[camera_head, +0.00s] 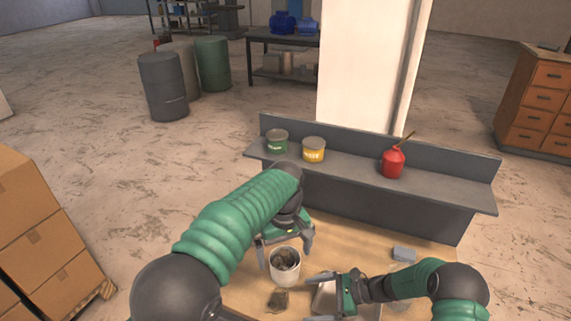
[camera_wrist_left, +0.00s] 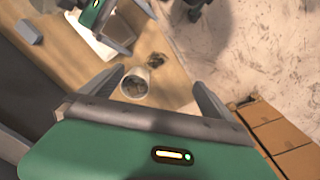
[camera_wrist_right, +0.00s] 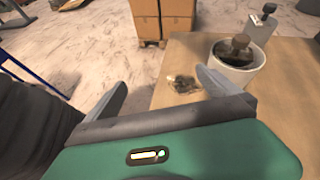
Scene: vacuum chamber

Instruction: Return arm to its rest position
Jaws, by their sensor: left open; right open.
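My left gripper (camera_head: 285,249) is open in the head view, just above and behind a white container (camera_head: 285,272) with dark contents. The container shows between its open fingers in the left wrist view (camera_wrist_left: 134,85), and nothing is held. My right gripper (camera_head: 320,296) is open at the front of the wooden table (camera_head: 240,298), to the right of the container. Its fingers are empty in the right wrist view (camera_wrist_right: 160,95), with the container (camera_wrist_right: 236,75) beyond the right finger. Both arms reach out over the table.
A dark clump (camera_head: 278,300) lies on the table by the container. A grey block (camera_head: 403,254) lies at the right. A shelf (camera_head: 345,181) behind holds a green can (camera_head: 277,142), a yellow can (camera_head: 313,150) and a red oil can (camera_head: 393,163). Cardboard boxes (camera_head: 38,235) stand left.

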